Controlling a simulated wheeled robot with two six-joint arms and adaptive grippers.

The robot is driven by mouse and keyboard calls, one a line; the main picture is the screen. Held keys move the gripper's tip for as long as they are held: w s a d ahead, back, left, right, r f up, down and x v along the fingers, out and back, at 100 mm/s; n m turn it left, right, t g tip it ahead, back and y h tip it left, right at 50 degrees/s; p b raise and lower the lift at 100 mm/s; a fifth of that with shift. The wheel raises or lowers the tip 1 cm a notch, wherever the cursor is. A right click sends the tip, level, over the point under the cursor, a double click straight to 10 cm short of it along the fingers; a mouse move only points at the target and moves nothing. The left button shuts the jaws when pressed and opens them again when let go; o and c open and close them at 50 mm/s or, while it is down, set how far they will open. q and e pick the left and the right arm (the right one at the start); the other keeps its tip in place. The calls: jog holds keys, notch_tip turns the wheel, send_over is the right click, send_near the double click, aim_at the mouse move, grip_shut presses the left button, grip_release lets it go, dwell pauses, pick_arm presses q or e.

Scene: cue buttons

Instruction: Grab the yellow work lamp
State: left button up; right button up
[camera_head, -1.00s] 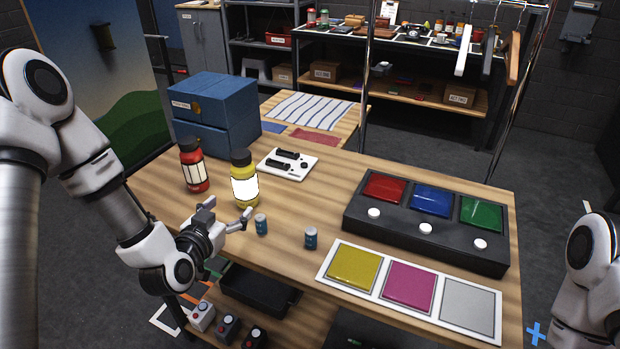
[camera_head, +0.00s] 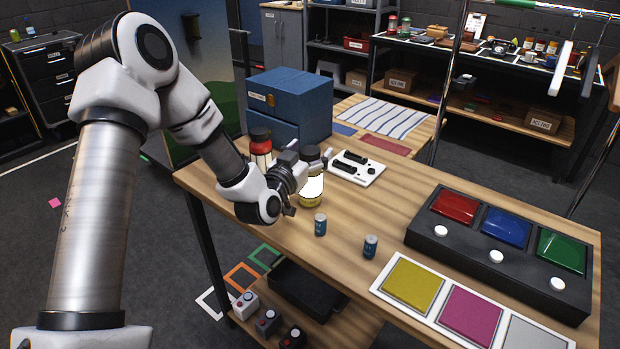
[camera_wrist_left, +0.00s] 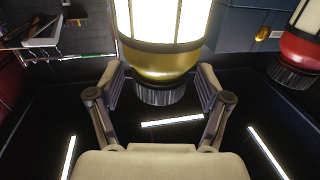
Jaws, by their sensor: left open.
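The yellow work lamp (camera_head: 311,188) stands upright on the wooden table, with a bright white panel, yellow base and dark cap. My left gripper (camera_head: 305,182) is open at the lamp, with its fingers partly in front of it. In the left wrist view the lamp (camera_wrist_left: 163,62) appears upside down, its dark cap between the two spread fingers of the gripper (camera_wrist_left: 160,88). A gap shows on both sides of the cap, so the fingers are not closed on it. My right gripper is out of view.
A red lamp (camera_head: 260,147) stands close behind, left of the yellow one. Two small blue cans (camera_head: 320,225) stand in front. A blue drawer box (camera_head: 300,95), a white switch panel (camera_head: 358,168) and a black button console (camera_head: 465,255) are on the table.

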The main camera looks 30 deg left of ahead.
pick_arm(q)
grip_shut()
